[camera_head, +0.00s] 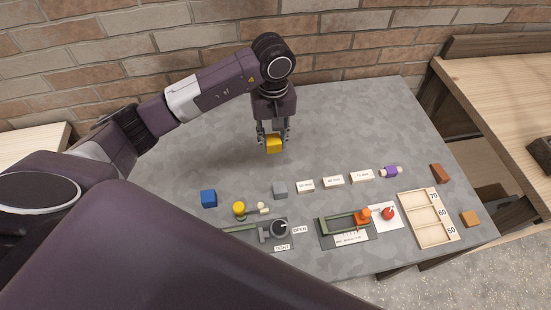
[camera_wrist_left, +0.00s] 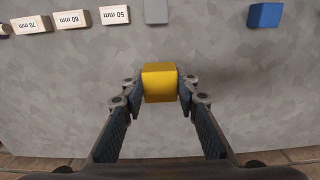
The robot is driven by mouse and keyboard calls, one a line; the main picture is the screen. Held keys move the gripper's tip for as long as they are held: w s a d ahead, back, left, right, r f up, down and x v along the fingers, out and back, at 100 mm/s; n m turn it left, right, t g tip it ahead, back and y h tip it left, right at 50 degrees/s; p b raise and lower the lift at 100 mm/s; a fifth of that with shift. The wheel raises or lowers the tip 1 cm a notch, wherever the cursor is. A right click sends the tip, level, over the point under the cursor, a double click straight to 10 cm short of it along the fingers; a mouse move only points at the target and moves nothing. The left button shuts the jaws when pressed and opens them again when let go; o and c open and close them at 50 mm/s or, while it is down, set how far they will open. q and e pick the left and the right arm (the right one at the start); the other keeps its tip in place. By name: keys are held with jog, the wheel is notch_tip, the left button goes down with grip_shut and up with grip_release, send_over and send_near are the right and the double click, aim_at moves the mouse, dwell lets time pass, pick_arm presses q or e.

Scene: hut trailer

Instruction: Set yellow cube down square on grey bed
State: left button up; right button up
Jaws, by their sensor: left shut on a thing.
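The yellow cube (camera_head: 273,144) is held between the two fingers of my left gripper (camera_head: 273,137), over the back middle of the grey table. In the left wrist view the cube (camera_wrist_left: 160,82) sits between the fingertips (camera_wrist_left: 160,84), its edges roughly square to the fingers. I cannot tell how high it is above the table. A dark grey plate (camera_head: 330,239) carries a green frame with an orange block. Another dark grey base (camera_head: 270,244) carries a round dial near OPEN and TIGHT labels. I cannot tell which part is the grey bed. My right gripper is not in view.
A blue cube (camera_head: 209,198) and a grey cube (camera_head: 280,190) stand in front of the gripper. Several white labelled blocks (camera_head: 334,181) and a purple piece (camera_head: 391,171) line up rightward. The grey tabletop (camera_head: 345,125) is clear behind.

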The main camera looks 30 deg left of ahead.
pick_arm(q)
jog(key=p, duration=0.1)
send_over(274, 169)
notch_tip(274, 169, down, 6)
jog(key=shift+r, duration=0.2)
jog(key=shift+f, duration=0.65)
notch_tip(274, 169, down, 4)
jog(key=shift+p, duration=0.6)
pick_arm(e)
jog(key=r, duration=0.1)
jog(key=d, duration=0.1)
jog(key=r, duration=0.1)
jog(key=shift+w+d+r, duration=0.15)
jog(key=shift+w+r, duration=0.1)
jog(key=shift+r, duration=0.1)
pick_arm(q)
jog(key=shift+f, duration=0.15)
jog(key=o, duration=0.9)
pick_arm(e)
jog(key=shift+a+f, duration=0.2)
